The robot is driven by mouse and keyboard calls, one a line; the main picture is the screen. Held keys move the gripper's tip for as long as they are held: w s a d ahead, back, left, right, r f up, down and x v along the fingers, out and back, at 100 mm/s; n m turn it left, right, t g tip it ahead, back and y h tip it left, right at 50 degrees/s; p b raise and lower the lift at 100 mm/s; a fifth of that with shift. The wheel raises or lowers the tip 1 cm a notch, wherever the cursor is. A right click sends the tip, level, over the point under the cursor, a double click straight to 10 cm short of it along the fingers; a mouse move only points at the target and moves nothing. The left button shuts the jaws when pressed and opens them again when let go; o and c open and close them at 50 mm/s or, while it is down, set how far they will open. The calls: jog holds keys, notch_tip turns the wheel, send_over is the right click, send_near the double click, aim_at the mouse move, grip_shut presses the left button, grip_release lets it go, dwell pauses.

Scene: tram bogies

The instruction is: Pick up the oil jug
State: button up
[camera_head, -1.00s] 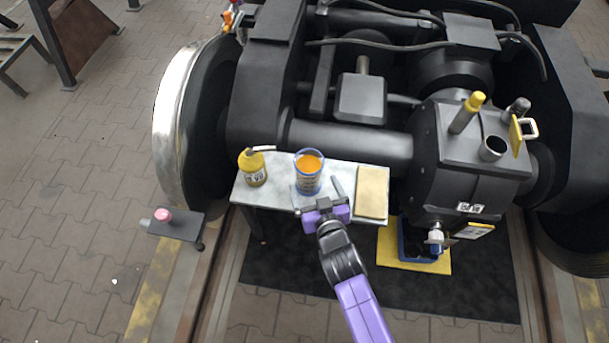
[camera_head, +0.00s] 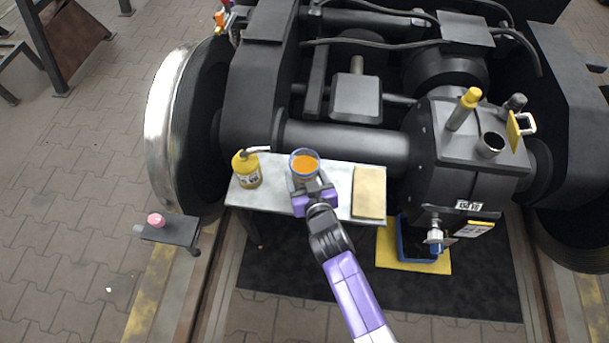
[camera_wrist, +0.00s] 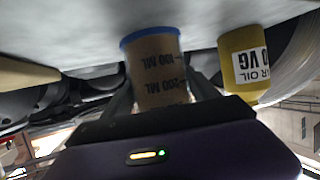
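The oil jug (camera_head: 305,165) is a clear measuring cup with a blue rim and orange oil inside. It stands upright on a grey metal bench (camera_head: 272,200) in front of the bogie. My gripper (camera_head: 309,186) is at the jug's near side, and its fingers are largely hidden in the head view. In the wrist view the jug (camera_wrist: 158,70) appears upside down with its ML marks, between my two fingers (camera_wrist: 160,92). The fingers flank it on both sides; no firm grip shows.
A yellow oil can (camera_head: 247,171) with a spout stands just left of the jug, and also shows in the wrist view (camera_wrist: 240,62). A tan pad (camera_head: 369,192) lies on the bench at right. The dark axle (camera_head: 345,142) and gearbox (camera_head: 470,160) are behind.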

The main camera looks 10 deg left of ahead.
jog(key=c, duration=0.3)
jog(key=shift+c, duration=0.3)
jog(key=shift+r, duration=0.2)
